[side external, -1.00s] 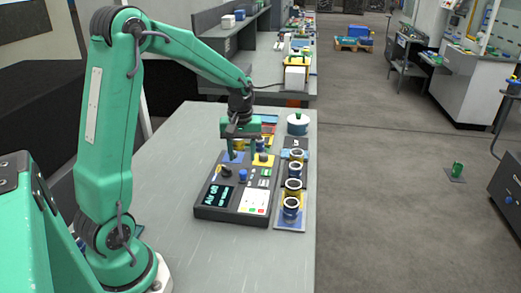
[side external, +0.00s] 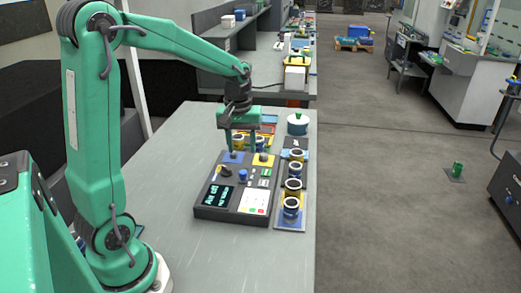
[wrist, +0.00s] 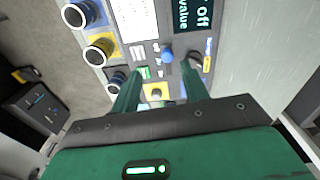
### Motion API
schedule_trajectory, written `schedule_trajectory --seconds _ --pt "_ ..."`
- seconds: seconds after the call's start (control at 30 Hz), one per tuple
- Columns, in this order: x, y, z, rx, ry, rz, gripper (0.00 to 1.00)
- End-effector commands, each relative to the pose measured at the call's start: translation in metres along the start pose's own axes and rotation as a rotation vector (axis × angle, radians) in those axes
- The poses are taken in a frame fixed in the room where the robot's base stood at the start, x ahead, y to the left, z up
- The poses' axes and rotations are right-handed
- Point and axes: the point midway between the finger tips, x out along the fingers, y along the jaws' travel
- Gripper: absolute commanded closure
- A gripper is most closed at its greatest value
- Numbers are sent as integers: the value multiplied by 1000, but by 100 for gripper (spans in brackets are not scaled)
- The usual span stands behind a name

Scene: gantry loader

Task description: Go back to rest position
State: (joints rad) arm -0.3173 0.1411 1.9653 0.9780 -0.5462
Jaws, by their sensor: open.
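My gripper (side external: 241,147) is open and empty, pointing down above the far end of a dark control panel (side external: 205,213) on the grey table. In the wrist view its two green fingers (wrist: 160,88) are spread apart, with panel controls visible between and beyond them. A blue knob (side external: 243,175) stands on the panel and also shows in the wrist view (wrist: 167,56). A small display (side external: 219,196) is lit on the panel. Near the fingertips are a blue pad and a yellow pad with a knob (side external: 263,157); the side view shows no clear contact.
A rack strip (side external: 290,224) with several white-rimmed round pieces (side external: 291,204) stands along the panel's right side. A white pot (side external: 297,124) with a green knob is behind it. The table's left part (side external: 180,150) is clear.

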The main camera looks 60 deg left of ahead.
Motion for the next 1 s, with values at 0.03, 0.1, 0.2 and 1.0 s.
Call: schedule_trajectory --seconds 0.03,0.1,0.2,1.0 --pt "-8 2 8 32 16 11 55" --pt "-19 3 19 80 38 24 55" --pt "-32 3 36 153 68 44 55" --pt "-87 -22 164 717 335 179 55"
